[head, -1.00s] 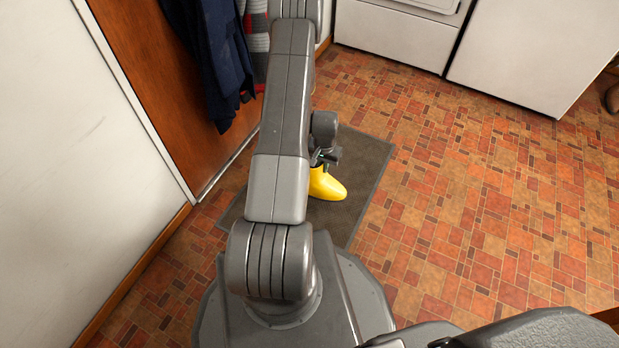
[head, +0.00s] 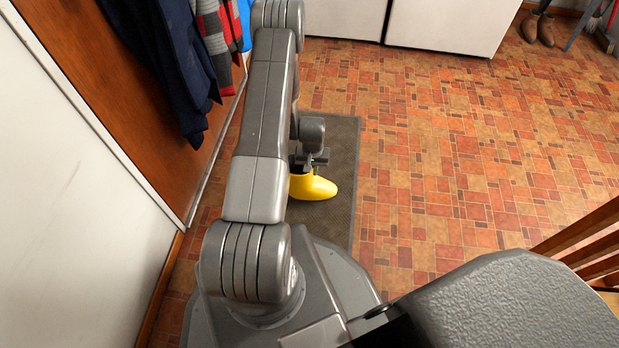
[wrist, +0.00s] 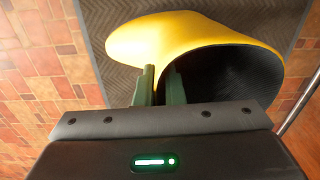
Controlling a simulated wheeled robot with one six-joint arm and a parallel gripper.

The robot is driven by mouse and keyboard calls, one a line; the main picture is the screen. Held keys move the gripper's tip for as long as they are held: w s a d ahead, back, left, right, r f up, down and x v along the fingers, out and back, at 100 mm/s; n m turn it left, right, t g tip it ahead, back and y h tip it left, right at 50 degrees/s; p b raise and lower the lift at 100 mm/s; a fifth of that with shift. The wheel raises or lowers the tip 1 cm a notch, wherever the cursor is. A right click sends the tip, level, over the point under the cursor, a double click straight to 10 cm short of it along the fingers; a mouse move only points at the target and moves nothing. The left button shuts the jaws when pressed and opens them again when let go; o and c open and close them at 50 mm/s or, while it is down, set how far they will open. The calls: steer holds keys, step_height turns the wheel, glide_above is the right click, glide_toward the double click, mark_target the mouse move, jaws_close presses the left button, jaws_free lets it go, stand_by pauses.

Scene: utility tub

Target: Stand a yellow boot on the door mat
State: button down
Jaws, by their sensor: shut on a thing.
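The yellow boot (head: 314,187) is upright in my gripper (head: 318,160), over the dark door mat (head: 342,150). In the wrist view the boot (wrist: 190,36) fills the upper middle, its dark opening facing the camera. My gripper (wrist: 158,88) is shut on the boot's rim, one finger outside the wall and one inside the opening. The mat (wrist: 120,78) shows behind the boot. My arm hides part of the boot and the left part of the mat in the head view. I cannot tell whether the sole touches the mat.
A wooden door (head: 130,110) with hanging dark coats (head: 165,60) is at the left. White appliances (head: 450,22) stand at the back. The tiled floor (head: 450,150) between is clear.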

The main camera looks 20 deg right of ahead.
mark_target(312, 177)
steer(key=shift+f+b, duration=0.65)
steer(key=shift+f, duration=1.7)
steer(key=shift+f, duration=0.2)
steer(key=c, duration=1.5)
jaws_free()
steer(key=shift+r, duration=0.2)
step_height(312, 177, up, 12)
steer(key=p, duration=0.4)
